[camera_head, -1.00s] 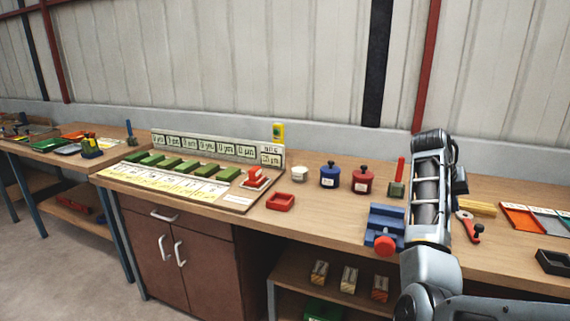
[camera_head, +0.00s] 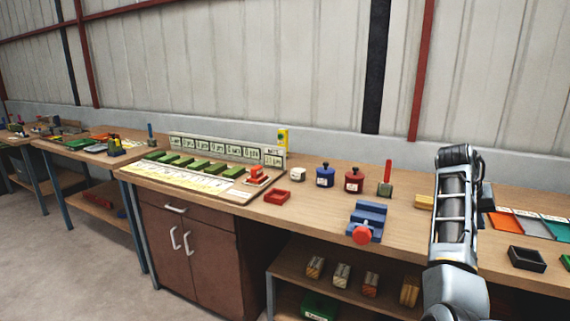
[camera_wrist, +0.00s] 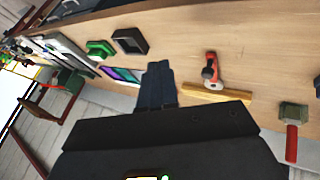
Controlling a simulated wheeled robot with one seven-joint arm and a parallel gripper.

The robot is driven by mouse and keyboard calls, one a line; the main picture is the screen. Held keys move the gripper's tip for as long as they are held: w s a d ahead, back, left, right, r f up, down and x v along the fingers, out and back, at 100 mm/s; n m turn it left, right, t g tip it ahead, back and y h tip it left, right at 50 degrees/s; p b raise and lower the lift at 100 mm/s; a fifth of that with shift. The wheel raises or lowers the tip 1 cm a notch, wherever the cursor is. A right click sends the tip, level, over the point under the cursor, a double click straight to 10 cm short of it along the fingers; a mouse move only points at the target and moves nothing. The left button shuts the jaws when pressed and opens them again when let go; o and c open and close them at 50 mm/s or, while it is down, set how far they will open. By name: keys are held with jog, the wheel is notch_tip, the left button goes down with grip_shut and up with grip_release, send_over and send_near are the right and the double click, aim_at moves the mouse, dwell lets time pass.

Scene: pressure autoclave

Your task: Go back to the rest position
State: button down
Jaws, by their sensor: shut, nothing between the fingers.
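My arm stands raised over the right part of the workbench in the head view. My gripper (camera_wrist: 158,84) shows in the wrist view with its dark fingers together and nothing between them. It is above the bench and touches nothing that I can see. In the head view the gripper's fingers are hidden behind my own arm.
A red-handled tool (camera_wrist: 211,70) and a wooden bar (camera_wrist: 217,93) lie near my gripper.

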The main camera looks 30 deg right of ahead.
jog(key=a+f+n+t+h, duration=0.4)
jog(key=a+f+n+t, duration=0.25)
jog(key=a+f, duration=0.8)
jog(key=s+a+f+n+t+y, duration=0.1)
jog(key=s+a+f+n+t, duration=0.15)
jog(key=a, duration=0.45)
jog(key=s+a+f+n+t+y, duration=0.2)
jog(key=s+a, duration=0.1)
jog(key=a, duration=0.4)
jog(key=s+a+r+n+t+y, duration=0.15)
jog(key=s+a, duration=0.25)
jog(key=a, duration=0.4)
jog(key=s+a+r+n+t+y, duration=0.1)
jog(key=s+a+r+t+y, duration=0.15)
jog(key=s+a, duration=0.35)
jog(key=s+a+r+t+y, duration=0.2)
jog(key=s+a+r+y, duration=0.1)
jog(key=s+a+r, duration=0.6)
notch_tip(320, 180, up, 2)
jog(key=shift+a+r+y, duration=0.25)
jog(key=shift+a+y, duration=0.15)
jog(key=shift+a, duration=0.45)
